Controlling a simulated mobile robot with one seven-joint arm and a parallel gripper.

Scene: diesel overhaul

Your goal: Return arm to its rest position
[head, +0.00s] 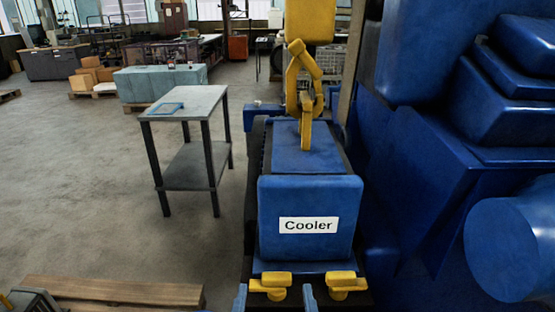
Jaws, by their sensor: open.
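My gripper (275,299) shows at the bottom edge of the head view as two blue-grey fingertips set well apart. It is open, and the rest of it is out of frame. A blue block labelled "Cooler" (310,245) stands just beyond the fingertips in the picture. I cannot tell the exact distance, or whether the fingers touch anything. Two yellow fittings (345,285) sit at the Cooler's lower front. My arm does not show clearly.
A yellow hoist hook (304,95) hangs over the Cooler's top. Large blue engine parts (430,150) fill the right side. A grey table (187,102) stands at left with a small blue item (165,108) on it. Wooden planks (115,291) lie at lower left. Open floor lies between.

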